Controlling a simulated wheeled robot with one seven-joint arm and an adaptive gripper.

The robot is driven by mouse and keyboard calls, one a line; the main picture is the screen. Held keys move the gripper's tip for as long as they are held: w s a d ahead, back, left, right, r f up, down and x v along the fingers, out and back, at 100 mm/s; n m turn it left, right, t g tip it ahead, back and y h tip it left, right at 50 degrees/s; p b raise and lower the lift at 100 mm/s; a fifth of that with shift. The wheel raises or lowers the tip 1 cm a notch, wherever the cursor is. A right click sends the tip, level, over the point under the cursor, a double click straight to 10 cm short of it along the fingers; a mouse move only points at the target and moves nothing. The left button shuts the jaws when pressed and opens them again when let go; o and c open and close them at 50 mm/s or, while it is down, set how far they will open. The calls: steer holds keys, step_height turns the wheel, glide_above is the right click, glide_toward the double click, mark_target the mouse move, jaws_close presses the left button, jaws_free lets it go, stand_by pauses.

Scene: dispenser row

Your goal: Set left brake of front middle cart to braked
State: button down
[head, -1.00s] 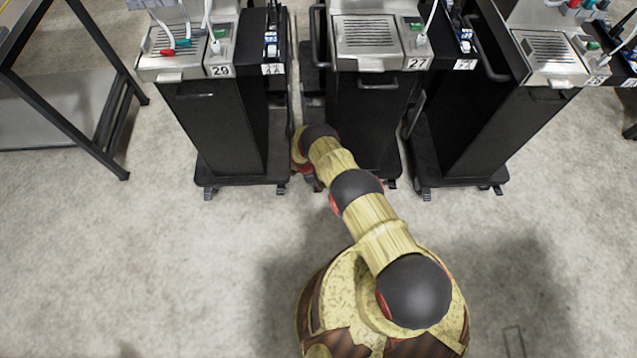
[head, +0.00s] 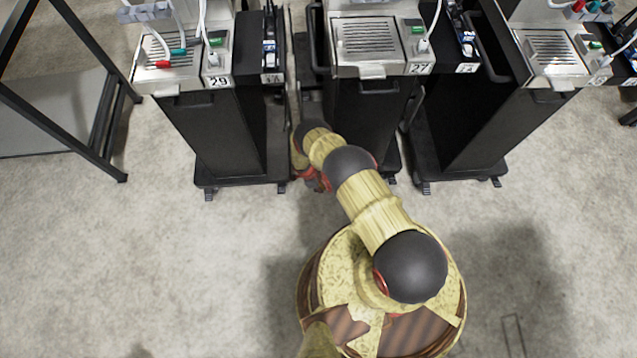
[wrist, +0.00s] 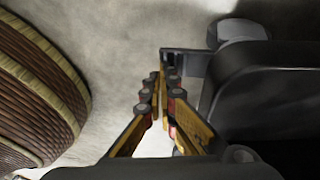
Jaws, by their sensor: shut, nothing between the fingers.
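The front middle cart (head: 362,120) is a tall black cart labelled 27 in the head view. My arm covers its lower left corner there, so its left brake is hidden. My gripper (head: 314,181) is low by that corner, partly hidden by my own wrist. In the wrist view my gripper (wrist: 162,75) is shut and empty. Its fingertips are close to a small dark flat piece (wrist: 185,62), apparently the left brake pedal, beside a grey rounded caster (wrist: 240,31). I cannot tell whether they touch or how the pedal is set. The dark cart base (wrist: 275,95) fills the right side.
The cart labelled 29 (head: 215,135) stands close on the left, with a narrow gap to the middle cart. Another black cart (head: 475,120) stands on the right. A dark-framed table (head: 105,115) is at far left. The floor (head: 130,260) in front is clear.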

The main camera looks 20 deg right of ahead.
steer(key=shift+s+f+b, duration=0.1)
steer(key=shift+f+b, duration=0.25)
steer(key=shift+f, duration=0.1)
steer(key=shift+r, duration=0.25)
steer(key=shift+r+p, duration=0.75)
